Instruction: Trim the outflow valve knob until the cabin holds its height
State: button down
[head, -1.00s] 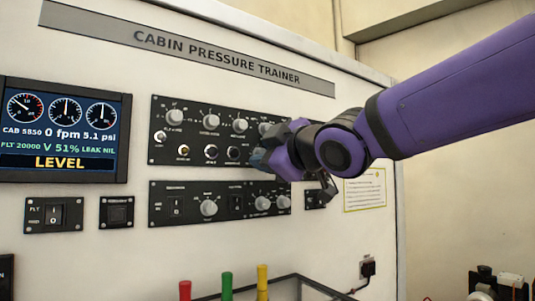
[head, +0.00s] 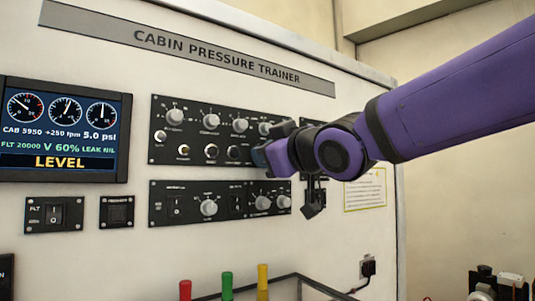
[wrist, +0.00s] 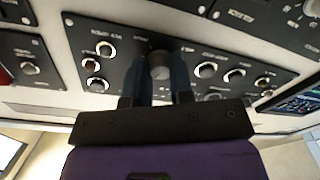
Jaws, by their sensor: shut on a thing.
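My gripper (head: 262,153) reaches the right part of the upper black panel (head: 205,133). In the wrist view its two dark fingers (wrist: 160,78) are shut on a grey round knob (wrist: 160,65), one on each side. The knob's label is not readable, but it is the valve knob by its effect on the screen. In the head view the gripper hides this knob.
Other knobs (head: 211,121) sit close by on the upper panel. A lower panel (head: 220,203) has more knobs and switches. Red, green and yellow handles (head: 227,285) stand below. A notice (head: 365,190) is at the right. Space in front of the screen is clear.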

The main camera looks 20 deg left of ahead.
jog(key=c, duration=1)
grip_release()
jog(key=v, duration=1)
jog(key=shift+s+d, duration=0.25)
jog(key=shift+d, duration=0.1)
jog(key=shift+f, duration=0.1)
